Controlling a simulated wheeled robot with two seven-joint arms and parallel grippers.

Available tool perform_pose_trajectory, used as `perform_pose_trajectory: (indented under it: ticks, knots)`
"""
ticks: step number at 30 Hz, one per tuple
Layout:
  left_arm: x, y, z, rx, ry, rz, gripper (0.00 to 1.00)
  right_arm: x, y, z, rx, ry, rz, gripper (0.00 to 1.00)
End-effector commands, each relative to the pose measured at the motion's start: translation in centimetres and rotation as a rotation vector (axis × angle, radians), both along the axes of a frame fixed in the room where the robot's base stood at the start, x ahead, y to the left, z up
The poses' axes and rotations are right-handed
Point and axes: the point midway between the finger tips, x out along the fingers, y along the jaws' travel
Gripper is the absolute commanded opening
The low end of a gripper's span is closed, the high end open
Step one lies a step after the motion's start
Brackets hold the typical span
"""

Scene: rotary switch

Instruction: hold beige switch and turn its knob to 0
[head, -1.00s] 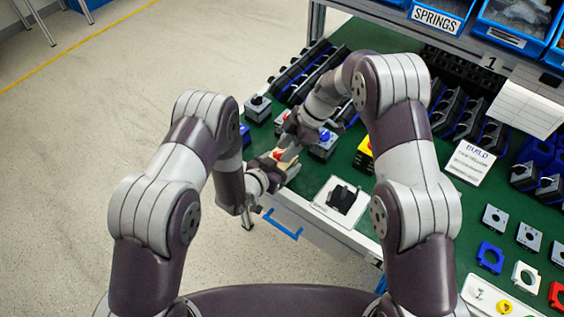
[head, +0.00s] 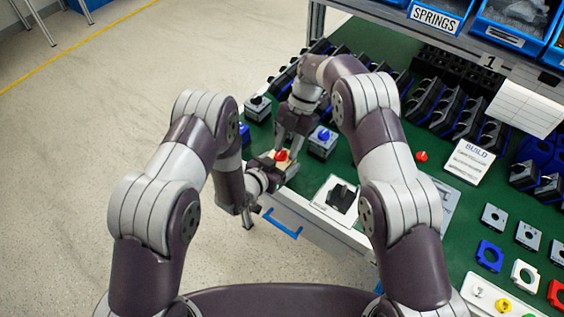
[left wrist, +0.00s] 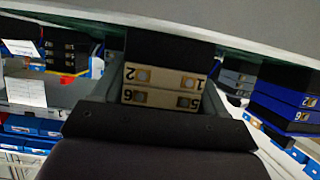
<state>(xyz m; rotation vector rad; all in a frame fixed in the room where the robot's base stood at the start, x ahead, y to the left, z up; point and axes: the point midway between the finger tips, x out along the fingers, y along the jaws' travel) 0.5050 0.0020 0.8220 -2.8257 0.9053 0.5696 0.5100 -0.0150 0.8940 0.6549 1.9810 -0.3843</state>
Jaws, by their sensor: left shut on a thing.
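The beige switch (head: 291,166) with its red knob (head: 282,155) is at the near left edge of the green bench. My left gripper (head: 277,170) is shut on its body from the left. In the left wrist view, the switch's beige terminal faces (left wrist: 163,87) sit between the jaws, with numbers upside down. The dial marks and the knob's exact angle are too small to read. My right gripper (head: 288,147) points down just above and behind the red knob. Its fingertips are close to the knob; I cannot tell contact or how far the jaws are apart.
A grey switch with a blue knob (head: 322,141) stands just right of the beige one. Another grey switch with a black knob (head: 258,107) stands behind left. A white plate with a black part (head: 341,198) lies nearby to the right. A blue-handled drawer (head: 283,224) is below.

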Motion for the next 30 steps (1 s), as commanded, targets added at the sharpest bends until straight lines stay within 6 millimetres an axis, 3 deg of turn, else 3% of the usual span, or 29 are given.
perform_pose_trajectory:
  ticks: [1,13,26,30]
  knots:
    - [0.2,-0.3,0.3,-0.004,-0.012,-0.006,0.34,-0.5,0.0,-0.8,-0.004,0.017,0.000,0.38]
    - [0.2,-0.5,0.4,-0.006,-0.018,-0.013,0.34,-0.6,0.1,-0.7,-0.004,0.021,-0.002,0.38]
    - [0.1,-0.3,0.3,-0.004,-0.012,-0.010,0.34,-0.3,0.1,4.0,-0.001,0.010,-0.004,0.38]
    - [0.1,-0.3,0.2,-0.004,-0.010,-0.009,0.34,-0.3,0.1,4.6,-0.001,0.010,-0.004,0.38]
